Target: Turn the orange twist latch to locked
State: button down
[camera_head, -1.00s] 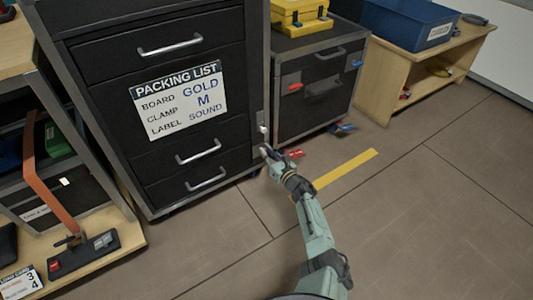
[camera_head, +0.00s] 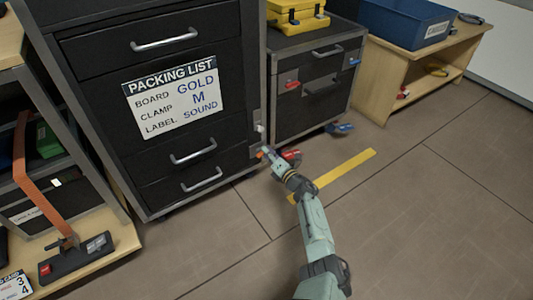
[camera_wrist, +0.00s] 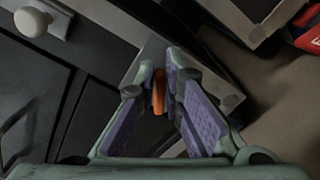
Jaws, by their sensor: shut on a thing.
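The orange twist latch (camera_wrist: 159,92) shows in the wrist view as a narrow orange piece on a grey plate (camera_wrist: 150,60) at the edge of the black drawer cabinet. My gripper (camera_wrist: 163,95) is shut on it, one purple-padded finger on each side. In the head view my gripper (camera_head: 266,153) is at the cabinet's lower right edge, with a small bit of orange at its tip. The fingers hide part of the latch, and I cannot read any lock marking.
The black cabinet (camera_head: 85,95) carries a packing list sign (camera_head: 174,97). A white knob (camera_wrist: 31,21) sits above left of the latch. A second cabinet (camera_head: 315,85) with red and blue handles stands to the right. A red caster part (camera_head: 291,155) is near my gripper.

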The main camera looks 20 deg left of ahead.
jog(key=m, duration=0.6)
jog(key=shift+w+f, duration=0.2)
jog(key=shift+f, duration=0.2)
jog(key=shift+m, duration=0.4)
jog(key=c, duration=1.7)
grip_release()
jog(key=shift+f, duration=0.1)
